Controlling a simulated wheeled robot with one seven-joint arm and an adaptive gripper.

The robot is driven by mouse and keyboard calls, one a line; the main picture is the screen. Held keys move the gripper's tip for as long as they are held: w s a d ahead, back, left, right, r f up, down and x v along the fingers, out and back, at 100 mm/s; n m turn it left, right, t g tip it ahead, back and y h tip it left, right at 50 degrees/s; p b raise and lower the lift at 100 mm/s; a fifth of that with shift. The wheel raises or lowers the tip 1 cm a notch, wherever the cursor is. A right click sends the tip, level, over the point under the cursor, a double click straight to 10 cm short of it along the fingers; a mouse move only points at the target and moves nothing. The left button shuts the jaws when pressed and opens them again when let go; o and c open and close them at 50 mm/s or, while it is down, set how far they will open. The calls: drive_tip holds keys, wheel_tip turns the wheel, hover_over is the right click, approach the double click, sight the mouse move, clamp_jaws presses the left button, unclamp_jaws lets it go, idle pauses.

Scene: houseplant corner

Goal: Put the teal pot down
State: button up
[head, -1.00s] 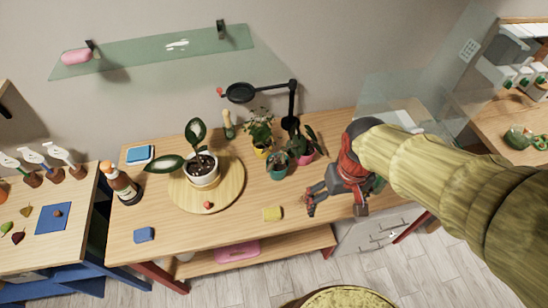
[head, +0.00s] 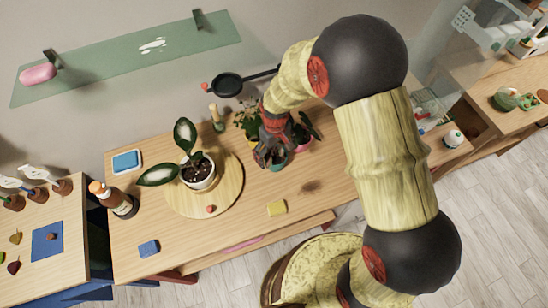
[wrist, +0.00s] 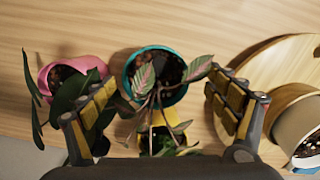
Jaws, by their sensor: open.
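The teal pot (head: 279,165) holds a plant with pink-veined leaves and stands on the wooden table, partly hidden behind my gripper in the head view. In the wrist view, the teal pot (wrist: 180,97) is upright, its rim and dark soil showing between and beyond my fingers. My gripper (wrist: 160,92) is open, with one finger on each side of the plant's leaves. In the head view my gripper (head: 268,155) points down over the teal pot. I cannot tell whether the fingers touch the pot or leaves.
A pink pot (wrist: 62,68) stands close left of the teal pot in the wrist view. A yellow pot (wrist: 177,125) is close below it. A white pot (head: 203,184) stands on a round wooden board (head: 228,200). A black-armed lamp (head: 228,84) stands behind.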

sight(275, 155)
drive_tip(key=f, duration=0.6)
drive_tip(key=shift+w+f, duration=0.25)
drive_tip(key=shift+w, duration=0.15)
drive_tip(key=shift+c, duration=0.8)
drive_tip(key=c, duration=1.5)
drive_tip(key=shift+r, duration=0.15)
drive_tip(key=shift+c, duration=0.4)
